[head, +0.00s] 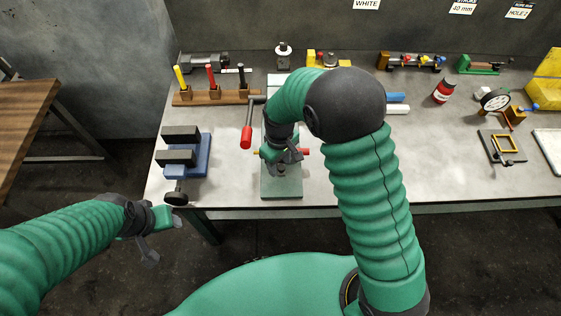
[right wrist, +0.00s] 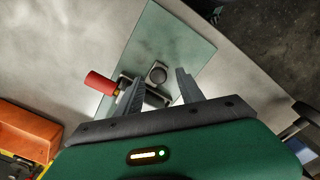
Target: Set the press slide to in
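The press stands on the bench with a green base plate (head: 282,188) and a red-gripped lever (head: 246,137) at its left. A small red knob (head: 303,150) sticks out at the right of the press; in the right wrist view the red knob (right wrist: 101,82) sits on the end of a dark cross bar (right wrist: 150,92). My right gripper (head: 284,156) is over the press. In the right wrist view its fingers (right wrist: 156,88) are apart on either side of the bar area; contact cannot be told. My arm hides much of the press. My left gripper (head: 148,240) hangs off the bench's front, its opening unclear.
A blue vise (head: 190,160) stands left of the press. A wooden rack (head: 215,97) with yellow, red and black handles is behind it. A red-and-white can (head: 443,91), a dial gauge (head: 495,100) and a small framed fixture (head: 503,146) stand at right. Bench front right of my arm is clear.

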